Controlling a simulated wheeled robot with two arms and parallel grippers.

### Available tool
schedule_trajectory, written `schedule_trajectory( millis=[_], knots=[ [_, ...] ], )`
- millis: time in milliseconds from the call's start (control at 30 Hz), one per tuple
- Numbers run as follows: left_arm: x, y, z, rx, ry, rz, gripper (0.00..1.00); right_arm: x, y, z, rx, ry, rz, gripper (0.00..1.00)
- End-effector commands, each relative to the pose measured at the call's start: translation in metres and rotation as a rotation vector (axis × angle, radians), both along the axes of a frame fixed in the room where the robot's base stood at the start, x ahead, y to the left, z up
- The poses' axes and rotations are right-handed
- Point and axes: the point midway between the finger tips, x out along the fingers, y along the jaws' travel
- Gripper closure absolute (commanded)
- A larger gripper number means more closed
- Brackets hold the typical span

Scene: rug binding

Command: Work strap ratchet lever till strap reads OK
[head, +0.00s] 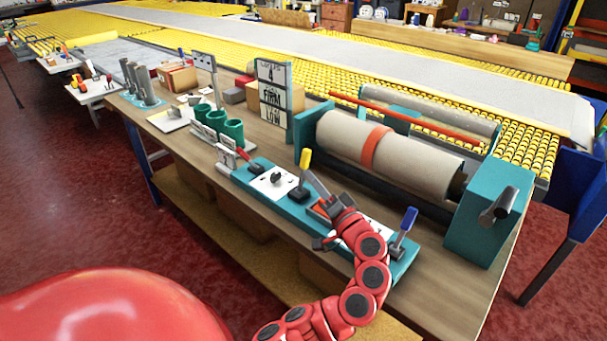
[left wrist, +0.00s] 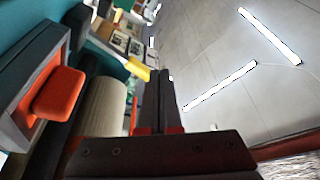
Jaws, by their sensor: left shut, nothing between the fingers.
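A teal control panel (head: 293,212) on the bench carries a yellow-handled lever (head: 304,172), a red-handled lever (head: 248,160) and a blue-handled lever (head: 404,232). I cannot tell which one is the strap ratchet lever. An orange strap (head: 374,147) goes around the beige roll (head: 335,138) behind the panel. A sign board (head: 272,97) has stacked plates; one seems to read FIRM, the lowest LOW. My left gripper (head: 312,180) is shut and empty above the panel, by the yellow lever. The left wrist view shows its shut fingers (left wrist: 160,98) beside the yellow handle (left wrist: 138,70). My right gripper is out of view.
An orange block in a grey frame (left wrist: 58,93) is close on the left in the left wrist view. Teal cups (head: 222,125) and boxes stand left of the sign. A teal end housing (head: 487,217) with a crank bounds the roll on the right.

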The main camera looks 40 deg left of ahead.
Motion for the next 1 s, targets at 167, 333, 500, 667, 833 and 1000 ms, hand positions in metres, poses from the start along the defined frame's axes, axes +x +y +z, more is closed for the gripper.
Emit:
schedule_trajectory(
  millis=[167,333,500,667,833,1000],
  knots=[
    [-0.009,-0.029,-0.006,0.003,-0.001,-0.006,1.00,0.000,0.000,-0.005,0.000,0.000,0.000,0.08],
    [-0.014,-0.038,-0.007,0.001,-0.001,-0.002,1.00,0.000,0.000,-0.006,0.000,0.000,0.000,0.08],
    [-0.015,-0.039,-0.007,0.001,-0.001,0.000,1.00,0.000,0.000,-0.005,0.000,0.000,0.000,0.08],
    [-0.014,-0.039,-0.007,0.001,-0.001,0.000,1.00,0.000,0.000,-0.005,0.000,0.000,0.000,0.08],
    [-0.014,-0.039,-0.007,0.001,-0.001,0.000,1.00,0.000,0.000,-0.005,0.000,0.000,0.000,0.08],
    [-0.014,-0.039,-0.007,0.001,-0.001,-0.002,1.00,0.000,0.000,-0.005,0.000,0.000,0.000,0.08]
  ],
)
